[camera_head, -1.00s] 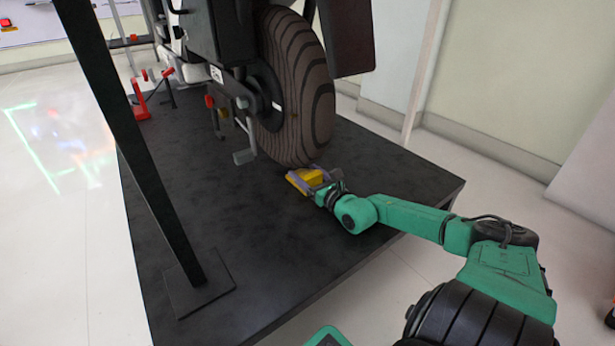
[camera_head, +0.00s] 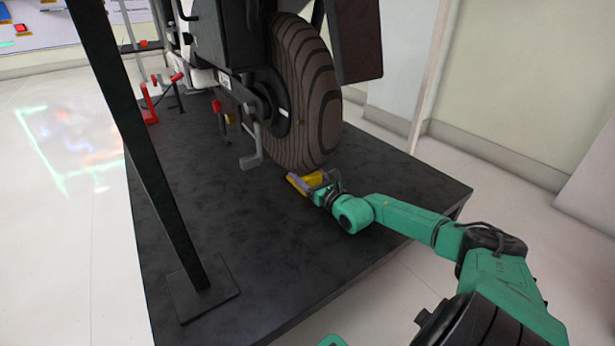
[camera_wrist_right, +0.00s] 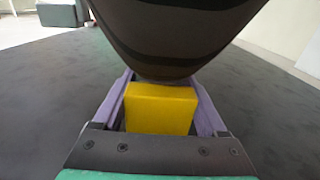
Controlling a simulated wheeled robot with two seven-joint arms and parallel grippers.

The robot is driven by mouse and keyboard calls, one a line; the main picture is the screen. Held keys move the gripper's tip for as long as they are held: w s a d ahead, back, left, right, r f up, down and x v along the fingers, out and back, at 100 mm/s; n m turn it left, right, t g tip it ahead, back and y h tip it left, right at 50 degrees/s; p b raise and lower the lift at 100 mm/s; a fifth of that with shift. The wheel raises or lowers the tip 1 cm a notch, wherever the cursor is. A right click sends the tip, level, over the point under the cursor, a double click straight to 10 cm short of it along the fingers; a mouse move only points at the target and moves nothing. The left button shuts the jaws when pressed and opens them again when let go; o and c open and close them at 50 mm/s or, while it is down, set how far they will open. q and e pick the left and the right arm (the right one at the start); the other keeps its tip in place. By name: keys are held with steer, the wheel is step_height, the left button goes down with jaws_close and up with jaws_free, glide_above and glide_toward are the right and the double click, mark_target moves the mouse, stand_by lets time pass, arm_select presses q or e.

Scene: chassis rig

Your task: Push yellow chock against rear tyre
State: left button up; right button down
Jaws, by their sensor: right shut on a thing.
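The yellow chock (camera_head: 312,179) lies on the dark platform at the foot of the rear tyre (camera_head: 307,105). My right gripper (camera_head: 311,184) is shut on the chock, with a purple finger along each side. In the right wrist view, the chock (camera_wrist_right: 160,108) sits between the two fingers (camera_wrist_right: 160,100). The tyre (camera_wrist_right: 165,35) rises right behind the chock there and hides its far edge. Chock and tyre look very close; I cannot tell if they touch. My left gripper is out of view.
The dark platform (camera_head: 240,225) carries the vehicle and has free room in front of the chock. A black post (camera_head: 145,150) on a square foot stands at the left. A pedal (camera_head: 251,160) hangs left of the tyre, and a red stand (camera_head: 149,105) is farther back.

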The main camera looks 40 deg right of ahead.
steer(key=shift+w+d, duration=0.1)
steer(key=shift+w, duration=0.5)
jaws_free()
steer(key=shift+w, duration=0.1)
steer(key=shift+f, duration=0.1)
